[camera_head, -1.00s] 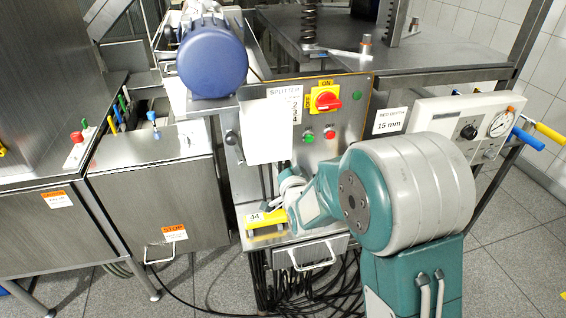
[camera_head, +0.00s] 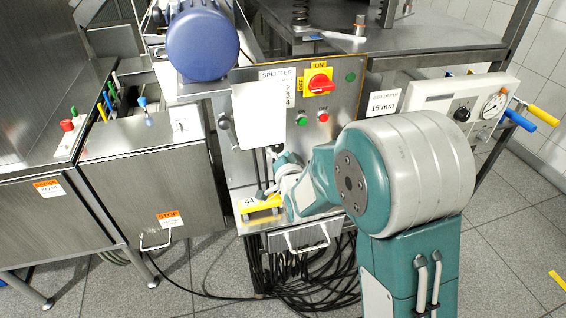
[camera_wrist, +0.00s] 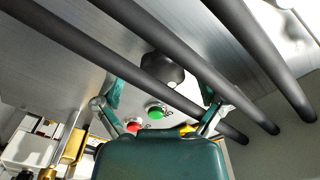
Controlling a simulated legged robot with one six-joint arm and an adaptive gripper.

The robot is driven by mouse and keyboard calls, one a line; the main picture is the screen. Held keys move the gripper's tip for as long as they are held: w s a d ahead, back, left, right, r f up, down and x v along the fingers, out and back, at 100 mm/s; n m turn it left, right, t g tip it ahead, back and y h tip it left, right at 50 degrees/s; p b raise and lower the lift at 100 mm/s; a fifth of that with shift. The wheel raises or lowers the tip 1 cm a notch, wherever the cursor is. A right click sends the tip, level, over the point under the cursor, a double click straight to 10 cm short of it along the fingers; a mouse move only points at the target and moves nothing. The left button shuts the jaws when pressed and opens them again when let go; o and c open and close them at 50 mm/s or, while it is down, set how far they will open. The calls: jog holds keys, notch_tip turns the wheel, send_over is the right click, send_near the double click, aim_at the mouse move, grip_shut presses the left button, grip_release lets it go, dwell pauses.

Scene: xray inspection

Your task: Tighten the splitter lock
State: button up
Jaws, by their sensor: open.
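The steel splitter panel (camera_head: 345,92) carries a white SPLITTER sheet (camera_head: 285,108). A dark round knob (camera_head: 277,148) just below the sheet appears to be the lock, though no label on it is readable. In the wrist view the dark knob (camera_wrist: 161,72) is ahead of my gripper (camera_wrist: 160,94), roughly between the spread fingers but beyond them. I see no contact. In the head view my gripper (camera_head: 271,174) is small and partly hidden by my arm, just below the knob. It is open and empty.
Thick black cables (camera_wrist: 180,55) cross the wrist view near the fingers. A green button (camera_head: 302,118), a red button (camera_head: 323,115) and a red rotary switch (camera_head: 319,83) are on the panel. A yellow handle (camera_head: 260,203) lies below my gripper. Another dark knob (camera_head: 224,121) is at the panel's left edge.

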jog(key=v, duration=1)
jog(key=shift+s, duration=0.35)
jog(key=s+d+r+n+g+h, duration=0.3)
jog(key=s+d+r+g, duration=0.25)
jog(key=d, duration=0.25)
jog(key=s+d+r+n+g+h, duration=0.1)
jog(key=s+d+g, duration=0.1)
jog(key=s, duration=0.6)
jog(key=s+d+r+n+g+h, duration=0.1)
jog(key=s+d+n+g, duration=0.1)
jog(key=s, duration=0.7)
jog(key=shift+s+d+g, duration=0.25)
jog(key=shift+d+g, duration=0.55)
jog(key=shift+g, duration=0.35)
jog(key=shift+r, duration=0.1)
